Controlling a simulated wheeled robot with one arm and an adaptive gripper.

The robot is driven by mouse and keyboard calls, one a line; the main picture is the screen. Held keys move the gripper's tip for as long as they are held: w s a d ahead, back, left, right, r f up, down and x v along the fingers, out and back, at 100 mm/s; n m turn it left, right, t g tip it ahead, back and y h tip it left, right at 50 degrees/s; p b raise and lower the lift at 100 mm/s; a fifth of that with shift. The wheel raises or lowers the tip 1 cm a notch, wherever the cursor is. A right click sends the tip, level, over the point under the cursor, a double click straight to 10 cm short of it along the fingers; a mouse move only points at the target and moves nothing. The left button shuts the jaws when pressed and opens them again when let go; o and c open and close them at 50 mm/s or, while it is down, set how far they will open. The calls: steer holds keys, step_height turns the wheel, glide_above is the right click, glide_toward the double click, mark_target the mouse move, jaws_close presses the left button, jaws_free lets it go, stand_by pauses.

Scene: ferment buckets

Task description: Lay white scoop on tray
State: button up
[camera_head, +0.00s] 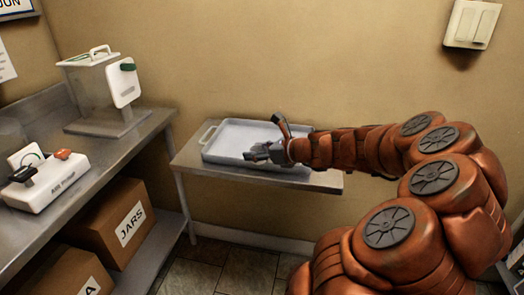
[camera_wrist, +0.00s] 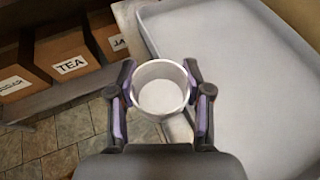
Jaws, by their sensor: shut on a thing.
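The white scoop (camera_wrist: 160,96) shows in the wrist view as a round, open cup seen from above. My gripper (camera_wrist: 161,84) is shut on it, with one finger on each side. In the head view my gripper (camera_head: 268,143) is at the tray's front part, and the scoop is too small or hidden to make out there. The pale tray (camera_head: 240,131) lies on a metal side table. In the wrist view the tray (camera_wrist: 225,60) fills the right side, and the scoop appears beside its near rim. The height of the scoop above it is hard to tell.
The tray looks empty apart from my gripper over it. A metal shelf unit (camera_head: 152,125) stands at the left, with a clear container (camera_head: 92,88) and a white device (camera_head: 45,185) on top. Cardboard boxes (camera_head: 108,218) sit below. A wall is close behind the tray.

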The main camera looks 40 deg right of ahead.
steer(key=shift+s+d+f, duration=0.1)
steer(key=shift+d, duration=0.15)
steer(key=shift+w+d, duration=0.25)
steer(key=w+d, duration=0.3)
steer(key=w+d+f, duration=0.1)
steer(key=w+d, duration=0.6)
steer(key=shift+w+d+f+p, duration=0.2)
steer(key=shift+w+d+p, duration=0.15)
step_height(320, 180, down, 4)
steer(key=shift+r, duration=0.15)
steer(key=o, duration=1)
